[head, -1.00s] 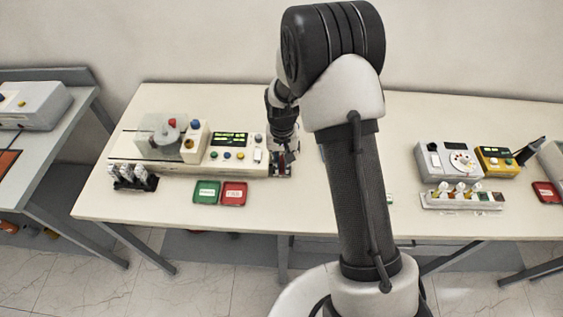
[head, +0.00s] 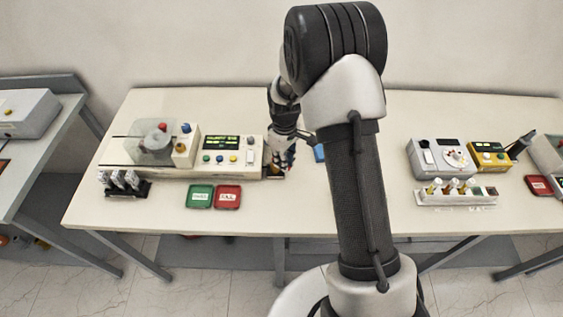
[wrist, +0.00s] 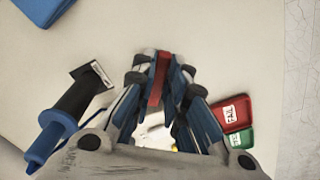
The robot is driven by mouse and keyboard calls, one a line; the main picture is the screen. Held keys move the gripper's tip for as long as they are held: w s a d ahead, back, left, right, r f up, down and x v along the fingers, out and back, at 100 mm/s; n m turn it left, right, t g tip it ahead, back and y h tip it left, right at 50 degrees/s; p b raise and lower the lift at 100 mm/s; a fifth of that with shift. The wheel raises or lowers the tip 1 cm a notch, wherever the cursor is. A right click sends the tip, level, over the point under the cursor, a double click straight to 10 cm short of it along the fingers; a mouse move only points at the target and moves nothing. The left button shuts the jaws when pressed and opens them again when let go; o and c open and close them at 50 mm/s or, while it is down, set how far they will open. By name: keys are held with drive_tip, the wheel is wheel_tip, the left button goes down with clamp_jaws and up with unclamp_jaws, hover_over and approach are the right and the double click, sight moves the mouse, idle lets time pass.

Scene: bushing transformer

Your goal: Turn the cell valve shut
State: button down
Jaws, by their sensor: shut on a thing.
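My gripper (head: 279,170) is low at the right end of the white test unit (head: 222,172), partly hidden by my arm. In the wrist view my gripper (wrist: 158,80) is shut on a narrow red piece (wrist: 158,77), which shows upright between the fingertips. I cannot tell whether this piece is the valve's handle. The clear-covered cell (head: 150,148) stands at the unit's left, with a red knob (head: 161,127) on top and a blue knob (head: 186,128) beside it. I cannot tell which part is the cell valve.
Green (head: 200,197) and red (head: 228,197) trays lie in front of the unit. A rack of pale-topped parts (head: 125,183) stands at left. A black-and-blue tool (wrist: 72,112) is beside my gripper. A blue object (wrist: 43,8) lies apart. Other instruments (head: 440,158) stand right.

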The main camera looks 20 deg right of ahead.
drive_tip(key=shift+w+d+n, duration=0.25)
drive_tip(key=shift+w+n, duration=0.05)
drive_tip(key=shift+n, duration=0.9)
drive_tip(key=shift+w+d+n, duration=0.2)
drive_tip(key=shift+w+n, duration=0.15)
drive_tip(key=shift+n, duration=0.85)
drive_tip(key=shift+w+d+n, duration=0.25)
drive_tip(key=shift+w+n, duration=0.05)
drive_tip(key=shift+n, duration=0.9)
drive_tip(key=c, duration=1.6)
unclamp_jaws()
wheel_tip(320, 180, up, 12)
